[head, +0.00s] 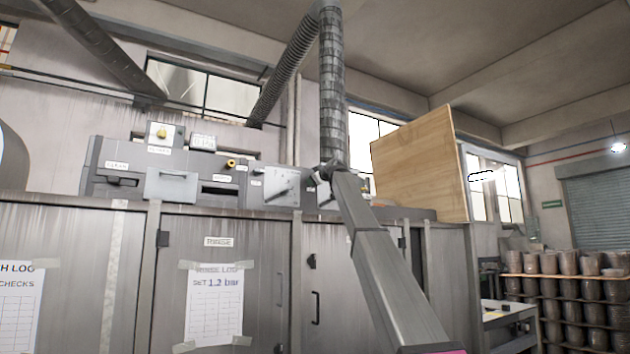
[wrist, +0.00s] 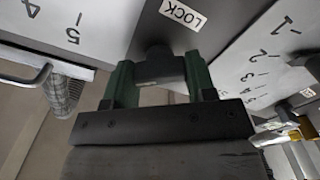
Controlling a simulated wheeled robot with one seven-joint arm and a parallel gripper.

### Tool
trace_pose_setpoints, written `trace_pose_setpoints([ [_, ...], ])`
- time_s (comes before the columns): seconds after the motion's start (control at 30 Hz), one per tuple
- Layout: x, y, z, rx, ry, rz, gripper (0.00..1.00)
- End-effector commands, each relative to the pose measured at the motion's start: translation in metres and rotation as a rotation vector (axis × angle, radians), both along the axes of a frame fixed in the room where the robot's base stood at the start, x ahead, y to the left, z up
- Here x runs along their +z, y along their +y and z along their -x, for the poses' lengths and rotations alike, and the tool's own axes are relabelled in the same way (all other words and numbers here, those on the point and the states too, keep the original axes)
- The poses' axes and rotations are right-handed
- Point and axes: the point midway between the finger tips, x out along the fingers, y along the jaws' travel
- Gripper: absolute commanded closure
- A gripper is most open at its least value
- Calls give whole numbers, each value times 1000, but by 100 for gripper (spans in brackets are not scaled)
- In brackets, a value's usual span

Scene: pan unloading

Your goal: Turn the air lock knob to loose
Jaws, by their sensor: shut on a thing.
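In the wrist view a dark knob (wrist: 160,65) sits on the grey panel, just below a white label reading LOCK (wrist: 184,14) in the picture. My gripper (wrist: 160,82) is shut on this knob, with one green finger on each side. The knob's pointer and its set position are hidden by the fingers, so I cannot tell its setting. In the head view my gripper (head: 329,171) is at the control panel (head: 228,199) on top of the cabinets, and my own arm largely hides the knob there.
White number plates flank the knob: one on the right (wrist: 262,70) and one on the left (wrist: 92,30). A metal lever (wrist: 25,75) is at far left. In the head view a wooden board (head: 418,165) stands right of my arm and a duct (head: 333,90) rises behind it.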

Motion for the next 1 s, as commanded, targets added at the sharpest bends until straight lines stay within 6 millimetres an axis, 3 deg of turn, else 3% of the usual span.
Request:
trace_pose_setpoints([
  [0.6,-1,0,0,1,-323,482,73],
  [1.0,-1,0,0,1,-475,707,73],
])
